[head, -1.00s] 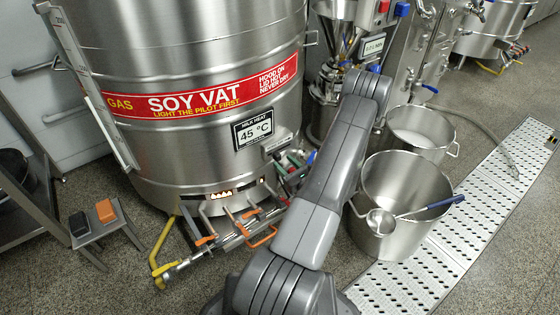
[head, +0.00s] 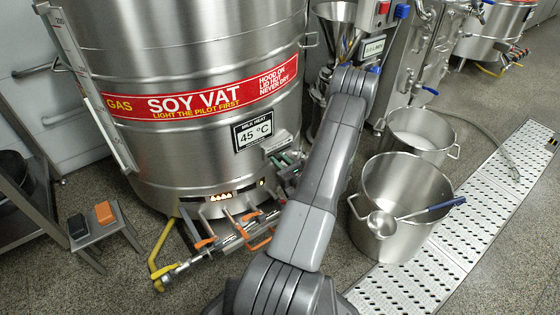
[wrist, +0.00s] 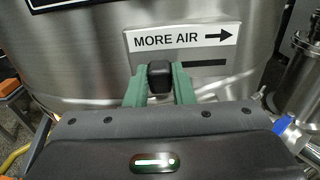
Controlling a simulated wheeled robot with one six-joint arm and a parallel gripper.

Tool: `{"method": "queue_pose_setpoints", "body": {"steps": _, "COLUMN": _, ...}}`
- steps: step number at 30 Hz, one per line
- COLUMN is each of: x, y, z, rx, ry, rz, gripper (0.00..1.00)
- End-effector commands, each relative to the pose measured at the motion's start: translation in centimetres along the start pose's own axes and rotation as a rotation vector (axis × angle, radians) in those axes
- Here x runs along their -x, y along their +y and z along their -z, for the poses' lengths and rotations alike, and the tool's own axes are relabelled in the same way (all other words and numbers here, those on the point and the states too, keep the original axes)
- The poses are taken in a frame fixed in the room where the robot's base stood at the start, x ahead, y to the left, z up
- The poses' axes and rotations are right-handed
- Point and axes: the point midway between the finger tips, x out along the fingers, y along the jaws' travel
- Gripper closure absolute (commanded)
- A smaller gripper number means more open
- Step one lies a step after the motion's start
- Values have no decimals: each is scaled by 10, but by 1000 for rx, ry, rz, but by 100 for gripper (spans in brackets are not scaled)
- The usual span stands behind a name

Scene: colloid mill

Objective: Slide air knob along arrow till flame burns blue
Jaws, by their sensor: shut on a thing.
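The black air knob (wrist: 159,76) sits between the green fingers of my gripper (wrist: 160,88) in the wrist view, and they are shut on it. The knob is at the left part of a dark slot (wrist: 205,64), which runs on to the right. Above the slot a white label (wrist: 183,38) reads MORE AIR, with an arrow pointing right. In the head view my gripper (head: 289,159) is at the right side of the soy vat (head: 190,75); the knob is too small to tell there. The flame (head: 221,196) in the low window looks yellow-orange.
Burner pipes with orange-handled valves (head: 234,236) and a yellow hose (head: 162,243) lie below the vat. A steel pot with a ladle (head: 405,180) stands to the right of my arm. A small stool (head: 102,230) is at left.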

Motion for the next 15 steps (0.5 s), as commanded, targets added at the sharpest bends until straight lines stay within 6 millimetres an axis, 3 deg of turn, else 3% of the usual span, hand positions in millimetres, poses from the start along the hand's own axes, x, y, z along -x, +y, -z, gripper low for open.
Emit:
{"method": "queue_pose_setpoints", "body": {"steps": 9, "x": 0, "y": -47, "z": 1, "rx": 4, "ry": -1, "rz": 2, "gripper": 100}}
{"method": "queue_pose_setpoints", "body": {"steps": 15, "x": 0, "y": -50, "z": 0, "rx": 0, "ry": 1, "rz": 0, "gripper": 100}}
